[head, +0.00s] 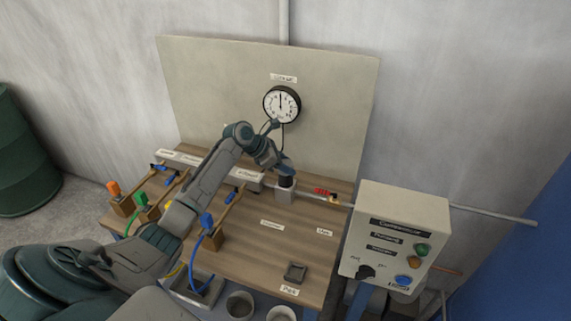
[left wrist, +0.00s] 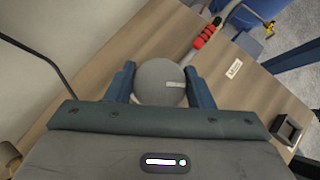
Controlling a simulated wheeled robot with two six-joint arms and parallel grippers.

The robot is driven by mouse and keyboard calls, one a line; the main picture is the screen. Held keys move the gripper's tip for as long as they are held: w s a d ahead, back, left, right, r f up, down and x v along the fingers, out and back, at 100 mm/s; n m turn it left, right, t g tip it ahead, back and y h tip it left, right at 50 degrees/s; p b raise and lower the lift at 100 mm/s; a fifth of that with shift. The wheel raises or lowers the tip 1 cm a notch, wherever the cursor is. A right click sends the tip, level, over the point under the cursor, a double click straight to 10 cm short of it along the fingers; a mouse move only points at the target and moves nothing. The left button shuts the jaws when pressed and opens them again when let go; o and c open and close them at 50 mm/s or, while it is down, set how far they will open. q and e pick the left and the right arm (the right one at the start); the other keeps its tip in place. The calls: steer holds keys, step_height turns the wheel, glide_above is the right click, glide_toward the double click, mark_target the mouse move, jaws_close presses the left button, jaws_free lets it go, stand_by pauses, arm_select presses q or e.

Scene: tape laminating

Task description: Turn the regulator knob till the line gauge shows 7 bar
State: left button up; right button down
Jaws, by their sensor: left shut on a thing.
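The regulator knob (head: 286,181) is a dark cap on a pale block (head: 285,196) at the back of the wooden bench. In the left wrist view the knob (left wrist: 160,82) is a round grey top between two blue fingers. My left gripper (head: 284,171) is shut on the knob from above; it also shows in the left wrist view (left wrist: 160,88). The round white line gauge (head: 282,103) hangs on the back board, with its needle pointing about straight up. Its numbers are too small to read. My right gripper is in neither view.
A control box (head: 395,238) with buttons and a dark switch stands at the right. Blue, green and orange hose fittings are at the left. The bench (head: 250,262) is clear in its middle.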

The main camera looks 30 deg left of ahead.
arm_select(q)
steer(key=shift+r+m+g+h+p, duration=0.15)
steer(key=shift+m+g+h+p, duration=0.25)
steer(key=shift+m+p, duration=0.3)
steer(key=shift+m+g+h+p, duration=0.4)
steer(key=shift+m+g+p, duration=0.1)
steer(key=shift+m, duration=0.3)
steer(key=m+g, duration=0.2)
steer(key=shift+m+h, duration=0.4)
steer(key=m+g, duration=0.1)
steer(key=m+g+b, duration=0.1)
steer(key=shift+w+f+m+h, duration=0.1)
steer(key=shift+f+m+h, duration=0.2)
steer(key=shift+m, duration=0.1)
steer(key=m+g+b, duration=0.1)
steer(key=m+g, duration=0.1)
steer(key=m, duration=0.1)
steer(key=shift+r+g+b, duration=0.1)
steer(key=shift+g+b, duration=0.2)
steer(key=shift+g, duration=0.1)
steer(key=shift+m+g, duration=0.7)
steer(key=shift+m, duration=0.4)
steer(key=shift+m+g+y+b, duration=0.3)
steer(key=shift+m+y+b, duration=0.1)
steer(key=shift+m, duration=0.2)
